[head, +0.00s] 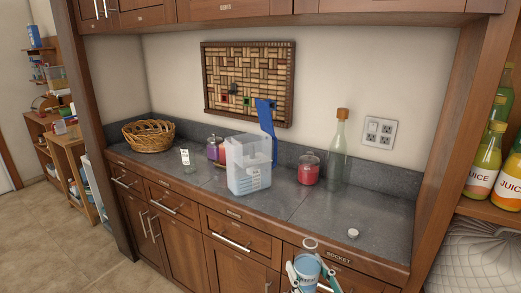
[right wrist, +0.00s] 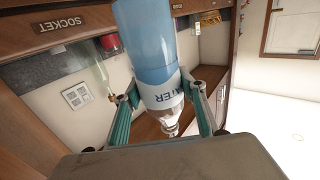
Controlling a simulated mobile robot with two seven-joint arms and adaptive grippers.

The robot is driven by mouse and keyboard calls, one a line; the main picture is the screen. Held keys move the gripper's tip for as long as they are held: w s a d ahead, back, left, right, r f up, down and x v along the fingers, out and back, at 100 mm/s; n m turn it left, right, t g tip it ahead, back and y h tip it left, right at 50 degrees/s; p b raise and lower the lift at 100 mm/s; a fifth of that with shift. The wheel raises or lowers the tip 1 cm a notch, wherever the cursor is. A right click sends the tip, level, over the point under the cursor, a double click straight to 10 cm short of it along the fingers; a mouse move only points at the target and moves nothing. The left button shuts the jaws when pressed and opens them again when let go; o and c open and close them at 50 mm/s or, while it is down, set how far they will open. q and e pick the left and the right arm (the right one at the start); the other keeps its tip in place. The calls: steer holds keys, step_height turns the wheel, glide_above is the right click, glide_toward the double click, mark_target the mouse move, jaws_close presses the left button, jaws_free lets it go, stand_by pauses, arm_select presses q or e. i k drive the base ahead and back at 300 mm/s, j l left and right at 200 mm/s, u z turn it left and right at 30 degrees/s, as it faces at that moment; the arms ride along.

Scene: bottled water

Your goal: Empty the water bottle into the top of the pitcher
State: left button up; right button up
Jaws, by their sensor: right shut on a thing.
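The pitcher (head: 250,180) is a clear, whitish, boxy container standing upright on the grey counter (head: 300,204), near its middle. The water bottle (head: 307,268) has a blue body and a "WATER" label. My right gripper (head: 309,274) is shut around it in front of the counter's front edge, right of and nearer than the pitcher. In the right wrist view the bottle (right wrist: 150,50) sits between the two teal fingers (right wrist: 165,110), its clear neck (right wrist: 170,127) toward the picture's bottom; this view is upside down, so the bottle looks upright. My left gripper is out of view.
A small white cap (head: 353,233) lies on the counter at right. A wicker basket (head: 148,136) and a small glass (head: 187,160) are at left.

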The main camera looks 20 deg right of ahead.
mark_target(249, 167)
steer(key=i+j+z, duration=0.1)
steer(key=j, duration=0.25)
steer(key=i+j+z, duration=0.1)
steer(key=i+j, duration=0.2)
steer(key=i+j+z, duration=0.1)
steer(key=j, duration=0.3)
steer(key=i+j+z, duration=0.1)
steer(key=j, duration=0.3)
steer(key=i+j+z, duration=0.1)
steer(key=i+j, duration=0.15)
steer(key=j, duration=0.15)
